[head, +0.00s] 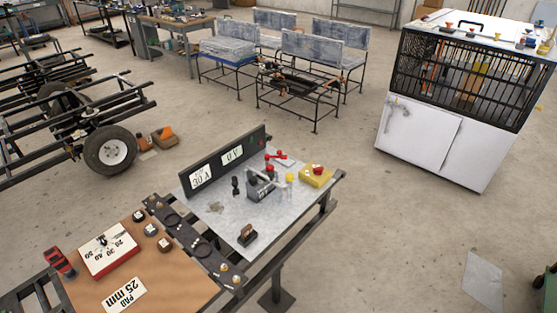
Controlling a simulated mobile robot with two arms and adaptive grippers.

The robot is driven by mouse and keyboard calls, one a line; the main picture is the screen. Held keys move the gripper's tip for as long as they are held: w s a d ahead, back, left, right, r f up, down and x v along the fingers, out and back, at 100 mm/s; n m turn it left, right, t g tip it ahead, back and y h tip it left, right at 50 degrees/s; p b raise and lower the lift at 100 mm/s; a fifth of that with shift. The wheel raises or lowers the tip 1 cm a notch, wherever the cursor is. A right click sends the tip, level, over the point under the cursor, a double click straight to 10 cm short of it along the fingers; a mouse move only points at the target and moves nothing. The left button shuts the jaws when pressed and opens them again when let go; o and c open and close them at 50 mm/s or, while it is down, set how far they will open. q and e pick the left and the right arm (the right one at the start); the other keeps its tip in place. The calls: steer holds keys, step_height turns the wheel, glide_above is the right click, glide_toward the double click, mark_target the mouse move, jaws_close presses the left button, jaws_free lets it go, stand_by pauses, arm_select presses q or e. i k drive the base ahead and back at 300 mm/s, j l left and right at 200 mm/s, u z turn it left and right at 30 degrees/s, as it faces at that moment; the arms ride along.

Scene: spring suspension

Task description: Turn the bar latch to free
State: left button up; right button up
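A white cabinet (425,150) with a black mesh cage on top stands at the right. A small pale metal fitting (399,106) sits at the upper left of its white front door (428,136). It looks like a latch or handle, but it is too small to tell whether it is the bar latch or how it is turned. The door looks closed. Neither of my grippers is in view.
In front stands a bench with a grey metal top (216,222), holding a yellow box (316,176), a dark panel and a brown-topped section with a red-edged scale board (107,250). A wheeled frame (75,130) stands left. Open floor lies between bench and cabinet.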

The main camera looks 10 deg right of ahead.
mark_target(290, 176)
steer(key=i+l+u, duration=0.45)
steer(key=i+u, duration=0.35)
steer(key=i, duration=0.3)
